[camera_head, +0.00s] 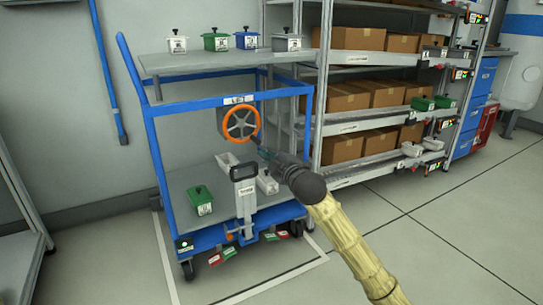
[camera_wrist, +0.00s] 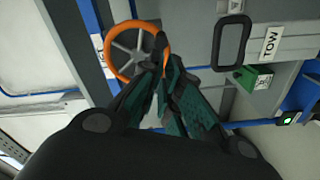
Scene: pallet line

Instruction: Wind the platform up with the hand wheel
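The hand wheel (camera_head: 226,133) has an orange rim and grey spokes and is mounted on the blue trolley's frame. In the wrist view the wheel (camera_wrist: 113,62) is just beyond my fingertips, with a dark handle (camera_wrist: 161,43) on its right side. My gripper (camera_head: 262,147) reaches the wheel's lower right; in the wrist view its fingers (camera_wrist: 163,72) are close together around the handle, which they partly hide. The grey platform (camera_head: 215,64) is level at the trolley's top. It bears several small lidded boxes in grey, green and blue.
The trolley's lower deck (camera_head: 178,185) holds a green box (camera_head: 200,201) and pale bins. A grey post with a black loop handle (camera_head: 243,172) stands at its front. A rack with cardboard boxes (camera_head: 345,148) is close on the right. Floor at front right is clear.

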